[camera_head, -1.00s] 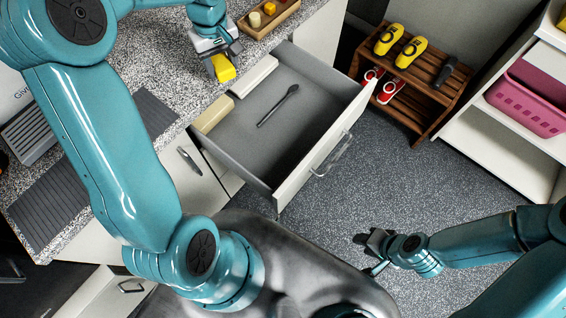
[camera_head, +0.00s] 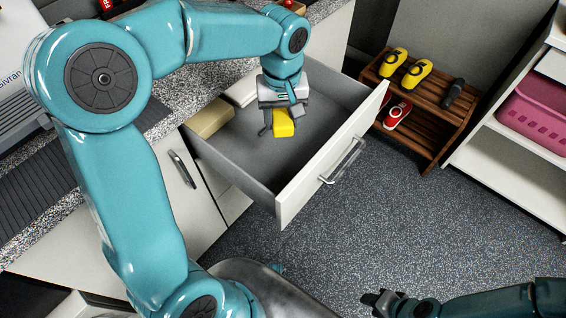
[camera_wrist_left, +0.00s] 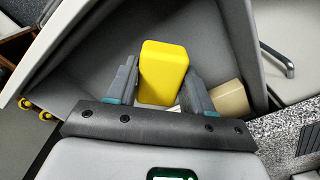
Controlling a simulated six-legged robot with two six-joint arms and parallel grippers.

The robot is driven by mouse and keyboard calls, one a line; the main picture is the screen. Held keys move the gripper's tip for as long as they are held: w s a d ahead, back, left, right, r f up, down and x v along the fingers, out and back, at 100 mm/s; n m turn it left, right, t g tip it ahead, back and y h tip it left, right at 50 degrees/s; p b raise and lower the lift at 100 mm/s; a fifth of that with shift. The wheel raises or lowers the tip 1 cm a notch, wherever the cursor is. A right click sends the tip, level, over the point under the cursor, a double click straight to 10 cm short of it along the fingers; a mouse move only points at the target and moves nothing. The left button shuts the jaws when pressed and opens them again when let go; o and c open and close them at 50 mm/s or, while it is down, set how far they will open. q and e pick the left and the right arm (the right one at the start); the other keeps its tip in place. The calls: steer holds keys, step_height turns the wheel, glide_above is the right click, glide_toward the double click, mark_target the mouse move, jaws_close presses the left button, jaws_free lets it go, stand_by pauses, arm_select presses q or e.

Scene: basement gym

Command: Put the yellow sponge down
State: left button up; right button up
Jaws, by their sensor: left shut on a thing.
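The yellow sponge (camera_head: 284,123) is held by my left gripper (camera_head: 279,127), over the inside of the open grey drawer (camera_head: 240,150). In the left wrist view the sponge (camera_wrist_left: 163,72) sits between the two grey fingers of my left gripper (camera_wrist_left: 161,80). I cannot tell whether the sponge touches the drawer floor. My right gripper (camera_head: 382,299) is low at the right, over the floor and far from the drawer; whether its jaws are open is unclear.
A beige block (camera_head: 209,118) and a white block (camera_head: 243,91) lie along the drawer's inner side. The drawer front with its handle (camera_head: 343,160) juts into the room. A wooden shoe rack (camera_head: 425,130) and a shelf with a pink basket (camera_head: 537,115) stand at the right.

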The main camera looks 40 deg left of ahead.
mark_target(283, 164)
arm_select(q)
step_height(283, 164, down, 16)
steer(key=shift+w+r+b, duration=0.1)
steer(key=shift+r+b, duration=0.15)
steer(key=shift+b, duration=0.9)
steer(key=shift+f, duration=0.15)
steer(key=o, duration=0.9)
steer(key=shift+o, duration=0.2)
